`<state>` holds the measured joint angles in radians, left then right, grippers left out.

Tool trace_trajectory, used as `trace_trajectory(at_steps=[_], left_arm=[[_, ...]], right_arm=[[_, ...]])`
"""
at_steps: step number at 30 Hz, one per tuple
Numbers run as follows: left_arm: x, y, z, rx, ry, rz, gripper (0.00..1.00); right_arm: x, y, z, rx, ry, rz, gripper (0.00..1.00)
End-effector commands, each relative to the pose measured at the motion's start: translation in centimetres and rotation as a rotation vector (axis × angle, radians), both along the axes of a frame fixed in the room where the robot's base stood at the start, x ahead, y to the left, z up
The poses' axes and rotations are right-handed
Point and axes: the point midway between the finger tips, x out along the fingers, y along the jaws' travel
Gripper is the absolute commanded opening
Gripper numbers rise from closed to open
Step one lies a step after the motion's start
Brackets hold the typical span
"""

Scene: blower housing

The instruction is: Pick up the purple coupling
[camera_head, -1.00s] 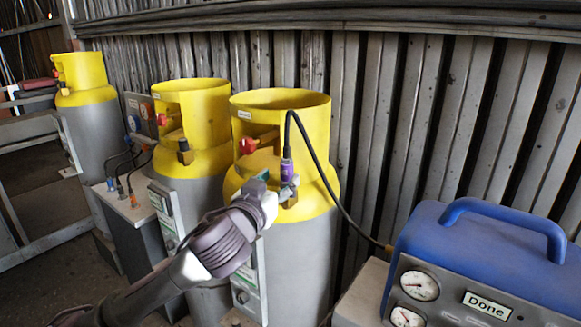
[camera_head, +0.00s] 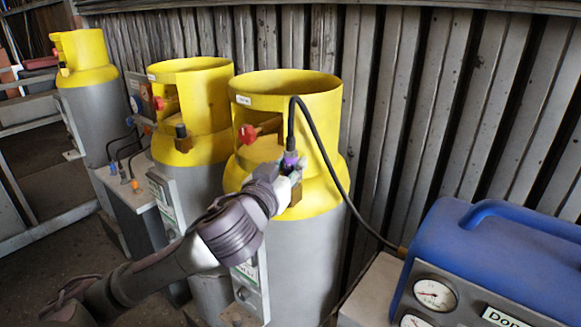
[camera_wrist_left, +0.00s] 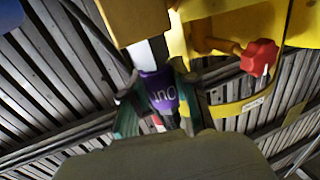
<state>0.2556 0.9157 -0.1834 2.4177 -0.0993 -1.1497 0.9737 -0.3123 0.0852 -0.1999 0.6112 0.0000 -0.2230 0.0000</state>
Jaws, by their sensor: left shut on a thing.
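The purple coupling (camera_head: 290,160) is at the end of a black hose (camera_head: 322,160), at the valve of the nearest yellow-topped cylinder (camera_head: 290,215). My left gripper (camera_head: 288,172) is at the coupling, with its fingers partly hidden in the head view. In the left wrist view, the purple coupling (camera_wrist_left: 161,92) with white lettering sits between the two green-padded fingers of my left gripper (camera_wrist_left: 158,108), which is shut on it. The coupling still lines up with a pale fitting under the yellow body; I cannot tell whether they are joined. My right gripper is out of view.
A blue machine (camera_head: 500,255) with gauges stands at the lower right, and the hose runs towards it. Two more yellow-topped cylinders stand to the left. A red valve knob (camera_head: 248,134) is close to the coupling; it also shows in the wrist view (camera_wrist_left: 259,57). A ribbed metal wall is behind.

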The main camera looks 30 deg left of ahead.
Motion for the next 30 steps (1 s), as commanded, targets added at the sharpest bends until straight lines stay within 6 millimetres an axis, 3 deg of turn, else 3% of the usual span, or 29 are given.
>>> trace_trajectory(at_steps=[3,6,14,21,30], left_arm=[[0.0,0.0,-0.1,0.000,0.001,0.000,0.00],[0.0,0.0,-0.1,0.000,0.001,0.000,0.00],[0.0,0.0,0.8,-0.002,-0.001,0.001,0.00],[0.0,0.0,4.7,-0.003,-0.011,-0.001,0.00],[0.6,-6.6,8.1,-0.008,-0.008,-0.007,0.00]], right_arm=[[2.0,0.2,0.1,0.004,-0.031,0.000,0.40],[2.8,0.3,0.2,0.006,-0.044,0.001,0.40],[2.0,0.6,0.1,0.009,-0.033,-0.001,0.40],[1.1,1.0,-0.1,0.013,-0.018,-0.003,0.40],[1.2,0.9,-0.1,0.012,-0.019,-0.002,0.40]])
